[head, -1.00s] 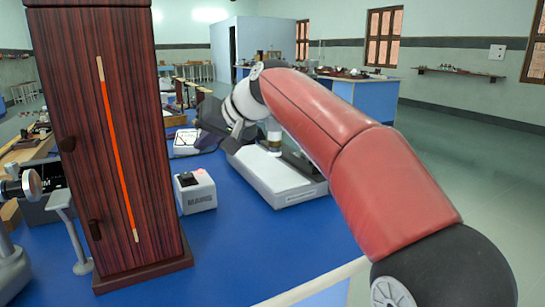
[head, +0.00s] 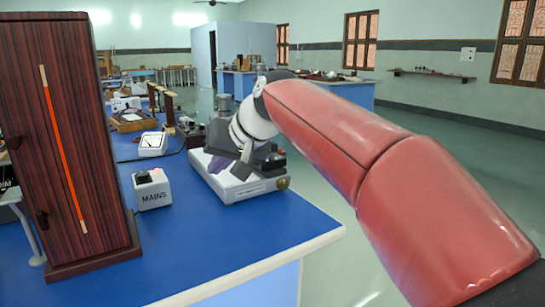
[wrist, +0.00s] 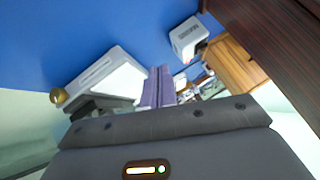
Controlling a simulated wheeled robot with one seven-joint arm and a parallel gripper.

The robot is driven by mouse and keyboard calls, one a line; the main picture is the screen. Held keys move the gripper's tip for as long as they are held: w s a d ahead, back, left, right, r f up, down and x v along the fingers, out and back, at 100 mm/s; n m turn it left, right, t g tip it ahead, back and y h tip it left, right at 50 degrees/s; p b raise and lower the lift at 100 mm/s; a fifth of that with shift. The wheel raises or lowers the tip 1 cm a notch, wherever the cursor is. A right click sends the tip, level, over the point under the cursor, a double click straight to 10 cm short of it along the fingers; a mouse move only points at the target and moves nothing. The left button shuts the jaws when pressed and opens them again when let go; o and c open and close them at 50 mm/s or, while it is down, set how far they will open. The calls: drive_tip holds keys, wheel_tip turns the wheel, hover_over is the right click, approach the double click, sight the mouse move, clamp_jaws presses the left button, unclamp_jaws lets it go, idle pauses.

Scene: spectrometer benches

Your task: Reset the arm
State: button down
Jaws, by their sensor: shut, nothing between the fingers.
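My gripper (head: 217,164) is at the end of my red arm, which reaches in from the right of the head view. It hangs over the blue bench (head: 240,240), in front of or above a white instrument base (head: 235,187); the exact gap is unclear. In the wrist view my gripper's purple fingers (wrist: 159,76) are together, with nothing between them. The white base shows at the left there (wrist: 110,78). My gripper hides part of the instrument in the head view.
A tall dark wooden cabinet (head: 85,110) with an orange strip stands at the left. A white MAINS box (head: 152,192) sits between it and the instrument. A white meter (head: 152,144) is farther back. The bench's front edge is close; floor is open at the right.

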drive_tip(key=s+d+f+m+h, duration=0.3)
drive_tip(key=s+d+f+h, duration=0.4)
drive_tip(key=s+d+f, duration=1.5)
drive_tip(key=s+d, duration=0.2)
drive_tip(key=d, duration=0.2)
drive_tip(key=shift+s+m, duration=0.15)
drive_tip(key=shift+m, duration=0.25)
